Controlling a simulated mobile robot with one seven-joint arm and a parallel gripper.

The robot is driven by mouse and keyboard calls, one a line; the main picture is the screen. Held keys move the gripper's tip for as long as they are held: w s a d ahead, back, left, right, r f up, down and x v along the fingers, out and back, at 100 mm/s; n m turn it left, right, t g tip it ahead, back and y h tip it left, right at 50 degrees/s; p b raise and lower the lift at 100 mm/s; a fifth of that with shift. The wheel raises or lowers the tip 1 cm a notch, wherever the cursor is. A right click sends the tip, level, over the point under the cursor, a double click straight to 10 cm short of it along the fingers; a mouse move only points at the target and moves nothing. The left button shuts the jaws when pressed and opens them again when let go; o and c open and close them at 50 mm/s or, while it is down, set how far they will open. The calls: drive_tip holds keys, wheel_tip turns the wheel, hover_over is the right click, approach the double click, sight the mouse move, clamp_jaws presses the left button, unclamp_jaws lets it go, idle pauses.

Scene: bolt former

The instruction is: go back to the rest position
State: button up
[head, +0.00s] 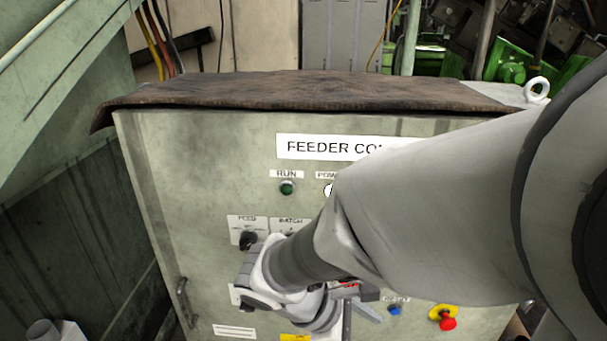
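My arm reaches in from the right across the front of a grey-green control cabinet (185,150) labelled "FEEDER CO…", the rest of the label hidden by my arm. My gripper (362,303) is at the lower middle of the panel, mostly hidden behind my wrist. Only small dark and grey parts of it show, so I cannot tell whether it is open or shut, or whether it touches the panel. Near it are a black selector knob (247,239), a blue button (394,309) and a red emergency stop (447,322) on a yellow base.
A green RUN light or button (287,187) sits higher on the panel. A brown cloth (290,92) covers the cabinet top, with a lifting eye (536,88) at right. A handle (185,302) sticks out at the lower left. Green machinery (512,72) stands behind right.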

drive_tip(key=s+d+r+m+t+y, duration=0.1)
drive_tip(key=r+m+t+y, duration=0.1)
drive_tip(key=r+m+y, duration=0.2)
drive_tip(key=s+d+r+m+t+y, duration=0.2)
drive_tip(key=r+m+y, duration=0.2)
drive_tip(key=r+m, duration=0.4)
drive_tip(key=m+p, duration=0.1)
drive_tip(key=m, duration=0.2)
drive_tip(key=shift+s+d, duration=0.2)
drive_tip(key=shift+d, duration=0.1)
idle(0.8)
